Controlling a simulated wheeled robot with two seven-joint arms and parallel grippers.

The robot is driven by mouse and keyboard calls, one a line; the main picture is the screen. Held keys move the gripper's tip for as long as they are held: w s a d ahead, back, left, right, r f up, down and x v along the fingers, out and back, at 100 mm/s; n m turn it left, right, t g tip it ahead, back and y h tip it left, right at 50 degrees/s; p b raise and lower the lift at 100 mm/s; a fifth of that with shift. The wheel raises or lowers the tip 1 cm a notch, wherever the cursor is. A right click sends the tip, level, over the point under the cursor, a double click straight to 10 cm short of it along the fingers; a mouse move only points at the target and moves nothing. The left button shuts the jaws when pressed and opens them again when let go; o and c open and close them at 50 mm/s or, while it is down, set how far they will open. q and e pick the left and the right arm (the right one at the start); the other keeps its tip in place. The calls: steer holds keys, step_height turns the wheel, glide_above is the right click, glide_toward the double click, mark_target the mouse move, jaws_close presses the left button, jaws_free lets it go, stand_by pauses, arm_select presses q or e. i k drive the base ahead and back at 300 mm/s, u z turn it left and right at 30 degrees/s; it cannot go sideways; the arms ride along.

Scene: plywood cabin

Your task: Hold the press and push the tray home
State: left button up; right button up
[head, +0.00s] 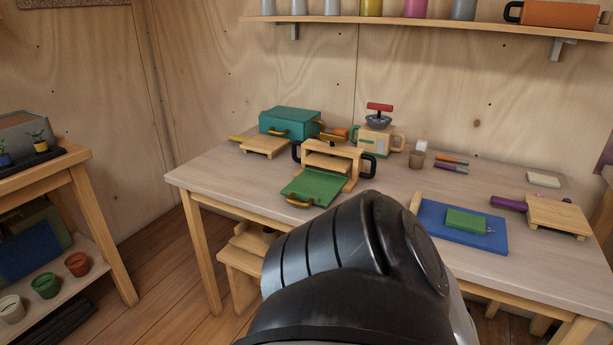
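The press (345,151) is a light wooden frame with a black loop handle on each side. It stands near the middle of the table. The tray (316,186) is a green slab with a yellow handle (297,201) on its front edge. It sticks out of the press's front toward the table's front edge. How far its rear end reaches inside the press cannot be told. A large black link of my arm fills the lower middle of the view, in front of the table edge. Neither of my grippers shows.
The press stands on a pale table (215,172). Behind it are a teal box (290,121) and a cream device (373,138) with a red handle. A blue board (455,236) with a green block (468,221) and a wooden board (558,214) lie to the right. The table's front left is clear.

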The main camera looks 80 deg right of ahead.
mark_target(317, 186)
steer(key=z, duration=2.45)
